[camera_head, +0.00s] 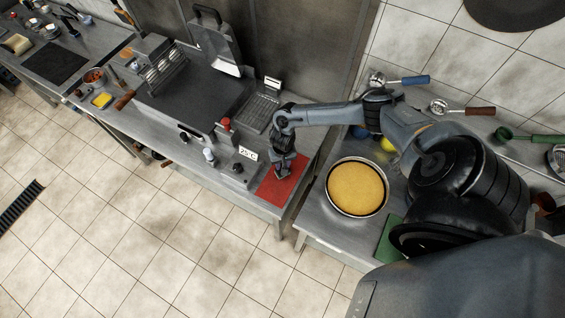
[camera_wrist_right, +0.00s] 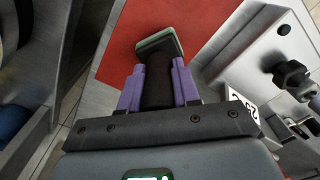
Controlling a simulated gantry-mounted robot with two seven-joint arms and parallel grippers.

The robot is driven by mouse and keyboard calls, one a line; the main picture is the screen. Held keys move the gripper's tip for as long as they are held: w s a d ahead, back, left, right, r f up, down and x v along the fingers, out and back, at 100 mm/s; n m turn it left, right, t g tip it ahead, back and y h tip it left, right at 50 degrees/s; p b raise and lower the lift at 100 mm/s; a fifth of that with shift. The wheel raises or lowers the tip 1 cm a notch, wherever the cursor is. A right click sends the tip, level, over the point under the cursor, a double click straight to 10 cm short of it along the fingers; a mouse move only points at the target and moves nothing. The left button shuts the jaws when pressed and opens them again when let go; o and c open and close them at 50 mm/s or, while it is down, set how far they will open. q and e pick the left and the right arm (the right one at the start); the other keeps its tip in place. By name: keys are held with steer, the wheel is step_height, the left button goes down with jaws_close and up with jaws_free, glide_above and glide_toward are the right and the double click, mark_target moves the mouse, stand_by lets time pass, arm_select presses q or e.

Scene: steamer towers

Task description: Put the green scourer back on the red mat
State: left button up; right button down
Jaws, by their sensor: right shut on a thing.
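The red mat (camera_head: 270,192) lies at the right front corner of the steel griddle counter. It also shows in the right wrist view (camera_wrist_right: 208,14). My right gripper (camera_head: 282,174) is over the mat, pointing down. In the right wrist view its purple fingers (camera_wrist_right: 158,74) are shut on the black handle of the green scourer (camera_wrist_right: 162,41). The scourer's green-edged head sticks out beyond the fingertips, against the red of the mat. I cannot tell whether the head touches the mat. In the head view the scourer is too small to make out. My left gripper is in neither view.
A griddle (camera_head: 190,95) with a raised lid stands left of the mat, with knobs and a small sign (camera_head: 248,153) close by. Right of a gap, another counter holds a round pan with a yellow filling (camera_head: 357,189) and a green mat (camera_head: 388,240).

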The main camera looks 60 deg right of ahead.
steer(key=shift+f, duration=0.3)
steer(key=c, duration=0.7)
jaws_free()
steer(key=shift+c, duration=0.2)
steer(key=shift+r, duration=0.3)
step_height(320, 180, up, 10)
steer(key=shift+r+p, duration=0.1)
steer(key=shift+p, duration=0.25)
steer(key=shift+r+p, duration=0.4)
steer(key=shift+p, duration=0.15)
step_height(320, 180, up, 4)
steer(key=p, duration=0.5)
steer(key=shift+f, duration=0.2)
